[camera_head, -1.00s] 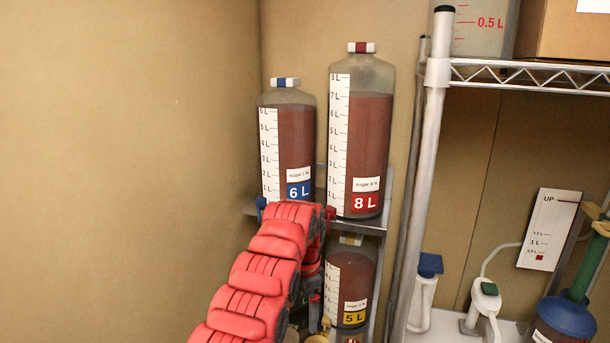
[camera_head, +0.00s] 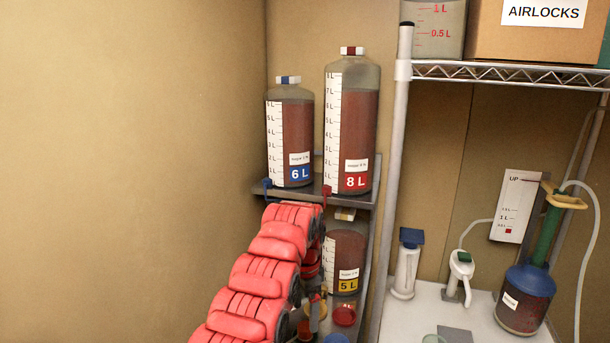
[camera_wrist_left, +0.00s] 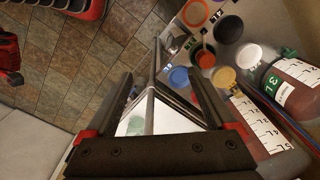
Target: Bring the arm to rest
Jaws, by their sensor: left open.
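My left arm (camera_head: 265,272), with red ribbed covers, rises from the bottom of the head view and bends in front of the bottle rack. Its gripper is mostly hidden behind the arm there. In the left wrist view the two dark fingers of my left gripper (camera_wrist_left: 157,70) are spread apart, with nothing held between them. Past the fingers are a pale panel and a thin grey post. The right gripper shows in neither view.
The 6 L bottle (camera_head: 297,135) and 8 L bottle (camera_head: 358,140) stand on the rack's upper shelf (camera_head: 340,199), the 5 L bottle (camera_head: 346,250) below. A wire shelf post (camera_head: 398,130) stands right.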

